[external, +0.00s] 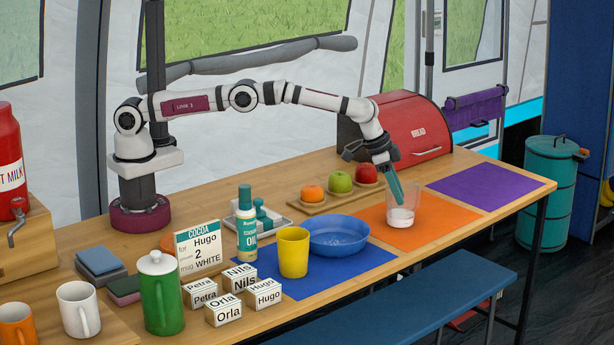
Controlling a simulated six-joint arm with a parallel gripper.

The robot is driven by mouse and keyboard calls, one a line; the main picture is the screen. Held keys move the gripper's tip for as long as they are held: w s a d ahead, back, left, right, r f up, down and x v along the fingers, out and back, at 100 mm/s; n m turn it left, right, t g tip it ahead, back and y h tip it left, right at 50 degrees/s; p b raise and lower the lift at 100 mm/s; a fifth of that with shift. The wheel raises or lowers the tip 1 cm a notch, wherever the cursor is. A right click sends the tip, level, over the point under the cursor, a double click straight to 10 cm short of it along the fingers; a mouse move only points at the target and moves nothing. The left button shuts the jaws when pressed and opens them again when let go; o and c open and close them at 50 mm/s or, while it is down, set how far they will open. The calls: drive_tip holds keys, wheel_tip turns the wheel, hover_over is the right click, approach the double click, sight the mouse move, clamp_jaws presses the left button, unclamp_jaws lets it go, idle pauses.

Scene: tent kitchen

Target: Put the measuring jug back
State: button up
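The measuring jug appears to be the clear vessel (401,215) with white contents low inside it. My gripper (397,196) points down at the jug from the upper left. A teal part at its end overlaps the jug's rim and left side. I cannot tell whether this part is inside the jug, behind its wall or gripping it. The spacing of the fingers does not show.
A blue bowl (336,236) and yellow cup (293,252) are left of the jug. A fruit board (322,207) and red bread bin (409,130) lie behind. The purple mat (486,186) is clear. A cocoa card (199,252), green pot (161,295) and name blocks (223,311) stand front left.

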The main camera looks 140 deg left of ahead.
drive_tip(key=v, duration=1.2)
drive_tip(key=s+d+r+m+h, duration=0.15)
drive_tip(key=d+r, duration=0.25)
drive_tip(key=d, duration=0.6)
drive_tip(key=s+d+r+m, duration=0.2)
drive_tip(key=d+r+m, duration=0.15)
drive_tip(key=d, duration=0.65)
drive_tip(key=s+d+m+g, duration=0.2)
drive_tip(key=s+d+m, duration=0.3)
drive_tip(key=s+d, duration=0.95)
drive_tip(key=s+d+f+m, duration=0.1)
drive_tip(key=s+d, duration=0.1)
drive_tip(key=s, duration=0.2)
drive_tip(key=s+d+f+m, duration=0.1)
drive_tip(key=s+f, duration=0.1)
drive_tip(key=s, duration=0.2)
drive_tip(key=s+d+f+m+g, duration=0.1)
drive_tip(key=s+d, duration=0.1)
drive_tip(key=s, duration=0.3)
drive_tip(key=shift+s+d+f+m, duration=0.1)
drive_tip(key=shift+d+f+m, duration=0.2)
drive_tip(key=shift+d, duration=0.05)
